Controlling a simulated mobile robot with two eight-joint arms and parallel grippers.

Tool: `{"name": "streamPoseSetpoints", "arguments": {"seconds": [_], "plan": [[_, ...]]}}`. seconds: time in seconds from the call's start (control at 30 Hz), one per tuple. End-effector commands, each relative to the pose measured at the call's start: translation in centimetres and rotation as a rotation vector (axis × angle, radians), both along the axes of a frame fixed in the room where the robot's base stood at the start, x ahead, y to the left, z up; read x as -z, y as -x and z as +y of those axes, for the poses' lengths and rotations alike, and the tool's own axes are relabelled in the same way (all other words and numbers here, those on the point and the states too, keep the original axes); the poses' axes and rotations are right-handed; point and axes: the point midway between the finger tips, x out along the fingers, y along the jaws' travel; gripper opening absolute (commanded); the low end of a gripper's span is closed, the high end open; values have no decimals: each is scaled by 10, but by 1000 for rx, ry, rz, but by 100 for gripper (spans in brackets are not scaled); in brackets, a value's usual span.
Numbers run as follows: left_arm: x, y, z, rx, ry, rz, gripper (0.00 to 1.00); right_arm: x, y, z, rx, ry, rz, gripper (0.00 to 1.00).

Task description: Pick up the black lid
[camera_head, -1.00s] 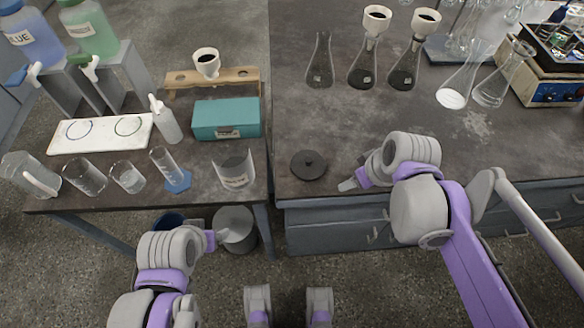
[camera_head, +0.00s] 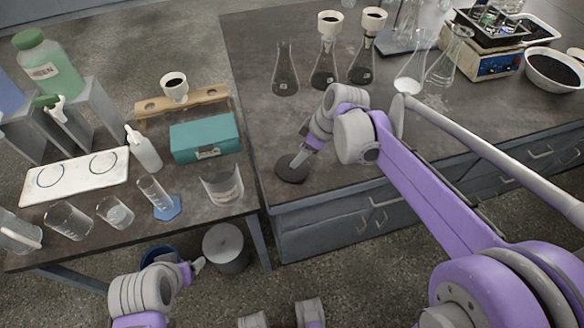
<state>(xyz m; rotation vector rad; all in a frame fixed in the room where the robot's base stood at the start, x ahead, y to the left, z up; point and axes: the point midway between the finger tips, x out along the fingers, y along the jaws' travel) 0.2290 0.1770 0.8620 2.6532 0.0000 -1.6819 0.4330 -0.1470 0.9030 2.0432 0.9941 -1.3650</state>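The black lid (camera_head: 289,171) is a flat dark disc lying on the dark bench top near its front left corner. My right gripper (camera_head: 298,160) points down at the lid, its fingertips over or at the lid's middle, where they cover the knob. I cannot tell whether the fingers are closed on the knob. My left gripper (camera_head: 199,265) hangs low in front of the left table, beside a grey bin, away from the lid. Its fingers are too small to judge.
Several flasks (camera_head: 286,75) stand behind the lid, some with black-filled funnels. A sieve shaker (camera_head: 490,50) and a white bowl (camera_head: 553,68) stand at the back right. A floor gap separates the tables.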

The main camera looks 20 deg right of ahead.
Motion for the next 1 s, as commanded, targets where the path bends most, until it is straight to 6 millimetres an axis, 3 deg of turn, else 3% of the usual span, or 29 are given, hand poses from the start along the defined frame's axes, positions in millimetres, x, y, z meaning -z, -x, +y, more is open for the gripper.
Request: {"name": "streamPoseSetpoints", "arguments": {"seconds": [0.33, 0.63, 1.0], "plan": [[5, 1, 0, 0, 0, 2, 77, 42, -13, 13, 0, -1, 1, 64], [5, 1, 0, 0, 0, 2, 77, 47, -14, 14, 0, 1, 1, 64], [5, 1, 0, 0, 0, 2, 77, 47, -14, 14, 0, 0, 0, 0]]}}
